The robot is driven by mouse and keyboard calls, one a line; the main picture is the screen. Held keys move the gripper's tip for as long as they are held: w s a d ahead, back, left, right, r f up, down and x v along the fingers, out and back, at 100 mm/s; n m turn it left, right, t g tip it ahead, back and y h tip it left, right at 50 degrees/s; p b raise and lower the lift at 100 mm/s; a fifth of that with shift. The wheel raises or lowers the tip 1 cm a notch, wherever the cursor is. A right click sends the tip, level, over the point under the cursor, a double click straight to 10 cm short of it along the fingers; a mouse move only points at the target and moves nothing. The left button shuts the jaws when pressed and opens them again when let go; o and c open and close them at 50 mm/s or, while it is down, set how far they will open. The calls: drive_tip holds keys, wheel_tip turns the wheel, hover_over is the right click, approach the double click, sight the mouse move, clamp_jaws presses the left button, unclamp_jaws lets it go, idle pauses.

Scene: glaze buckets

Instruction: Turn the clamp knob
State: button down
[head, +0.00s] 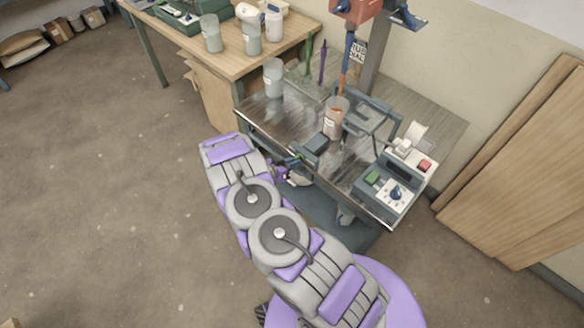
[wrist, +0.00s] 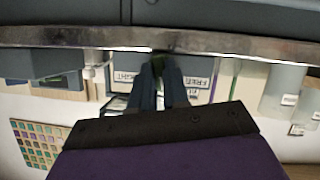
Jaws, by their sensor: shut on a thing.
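My gripper (wrist: 159,72) reaches the metal-trimmed front edge of the workbench (wrist: 230,43). Its two dark fingers are closed on a small dark green piece, the clamp knob (wrist: 160,64), which is mostly hidden between the fingertips. In the head view my gripper (head: 292,163) is at the bench's front edge, partly hidden by my arm. Just above it on the bench sits a dark block (head: 314,146), apparently part of the clamp. A translucent bucket (head: 335,120) with orange-brown contents stands just behind that block, under the mixer shaft (head: 344,75).
A control box (head: 390,185) with a blue dial and green button stands at the bench's right end. Another pale bucket (head: 273,78) is at the back left. A wooden table (head: 170,35) holds several containers. Wood boards (head: 520,160) lean right.

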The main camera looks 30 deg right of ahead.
drive_tip(key=n+g+h+b, duration=0.1)
drive_tip(key=n, duration=0.1)
drive_tip(key=n+g+b, duration=0.1)
drive_tip(key=n+b, duration=0.1)
drive_tip(key=w+n+g+h+b, duration=0.1)
drive_tip(key=n, duration=0.1)
drive_tip(key=shift+a+n+h, duration=0.15)
drive_tip(key=shift+n+h, duration=0.15)
drive_tip(key=shift+f, duration=0.1)
idle(0.6)
drive_tip(key=c, duration=1.3)
unclamp_jaws()
drive_tip(key=shift+o, duration=0.9)
drive_tip(key=shift+s, duration=0.1)
drive_tip(key=a+r+p, duration=0.2)
drive_tip(key=a+r, duration=0.1)
drive_tip(key=a, duration=1.4)
drive_tip(key=shift+a+p, duration=0.15)
drive_tip(key=shift+p, duration=0.25)
